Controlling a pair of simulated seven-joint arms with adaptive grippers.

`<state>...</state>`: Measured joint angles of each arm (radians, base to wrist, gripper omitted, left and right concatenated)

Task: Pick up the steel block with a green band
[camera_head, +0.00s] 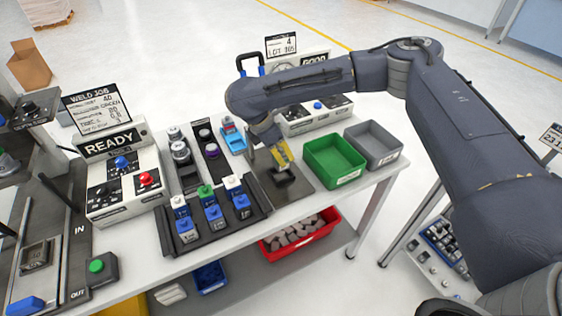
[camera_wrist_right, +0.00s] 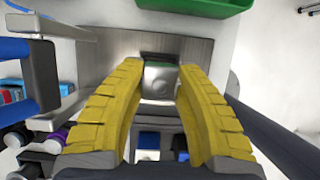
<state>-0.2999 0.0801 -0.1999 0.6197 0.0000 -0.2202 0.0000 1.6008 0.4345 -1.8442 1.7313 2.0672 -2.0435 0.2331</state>
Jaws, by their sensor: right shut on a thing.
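My right gripper (camera_head: 283,157) points down over a grey metal plate (camera_head: 300,186) on the table. In the right wrist view its yellow fingers (camera_wrist_right: 160,85) are closed around a grey steel block (camera_wrist_right: 159,80), one finger on each side. In the head view the block cannot be told apart from the dark holder (camera_head: 285,179) below the fingertips. I cannot tell whether the block touches the plate. My left gripper is not in view.
A green bin (camera_head: 335,160) and a grey bin (camera_head: 373,145) stand right of the plate. A dark rack (camera_head: 215,227) with several blue, white and green-topped pieces is to the left. A READY control box (camera_head: 122,180) stands farther left. A red bin (camera_head: 300,236) sits below.

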